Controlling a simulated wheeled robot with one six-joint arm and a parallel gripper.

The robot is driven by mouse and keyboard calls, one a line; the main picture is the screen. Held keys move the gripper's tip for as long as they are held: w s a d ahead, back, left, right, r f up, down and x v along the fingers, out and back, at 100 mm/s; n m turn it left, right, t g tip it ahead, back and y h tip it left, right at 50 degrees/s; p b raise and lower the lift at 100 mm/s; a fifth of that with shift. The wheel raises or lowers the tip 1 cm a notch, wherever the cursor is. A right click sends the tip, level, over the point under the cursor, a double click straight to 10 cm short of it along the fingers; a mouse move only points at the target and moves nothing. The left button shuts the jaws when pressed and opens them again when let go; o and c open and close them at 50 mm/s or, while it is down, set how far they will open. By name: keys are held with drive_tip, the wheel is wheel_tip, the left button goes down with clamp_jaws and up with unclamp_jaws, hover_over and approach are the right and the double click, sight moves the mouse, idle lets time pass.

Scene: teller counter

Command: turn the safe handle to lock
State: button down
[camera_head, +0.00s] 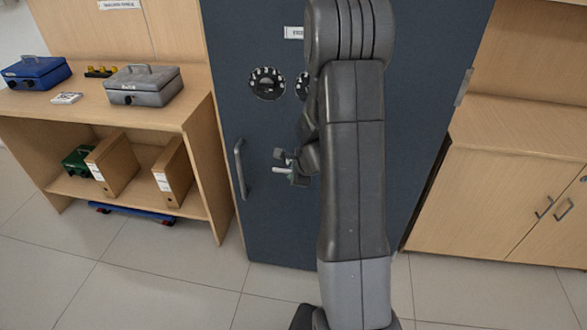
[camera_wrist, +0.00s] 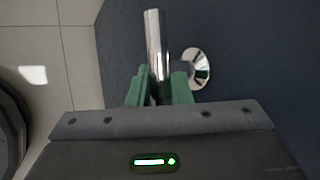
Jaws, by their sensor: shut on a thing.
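The safe (camera_head: 280,220) is a tall dark blue-grey cabinet in the middle of the head view. Its chrome safe handle (camera_wrist: 156,45) is a straight bar beside a round chrome base (camera_wrist: 197,68) on the door in the wrist view. My gripper (camera_wrist: 160,90) has green fingers shut on this bar, with its free end sticking out past them. In the head view my gripper (camera_head: 291,165) is at the door below the dials, and my arm hides part of the door and most of the handle area.
A vertical pull bar (camera_head: 240,168) is on the door just left of my gripper. A black dial (camera_head: 267,83) is above. A wooden shelf unit (camera_head: 200,125) with cash boxes stands left, and a wooden cabinet (camera_head: 490,190) right. The floor in front is clear.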

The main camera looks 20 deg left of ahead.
drive_tip(key=c, duration=1.3)
unclamp_jaws()
drive_tip(key=p+v, duration=0.3)
drive_tip(key=v, duration=1)
drive_tip(key=shift+s+d+r, duration=0.2)
drive_tip(key=shift+r, duration=0.1)
drive_tip(key=shift+f, duration=0.15)
drive_tip(key=b+x, duration=0.3)
drive_tip(key=x, duration=1)
drive_tip(key=shift+w+a+f, duration=0.2)
drive_tip(key=shift+f, duration=0.05)
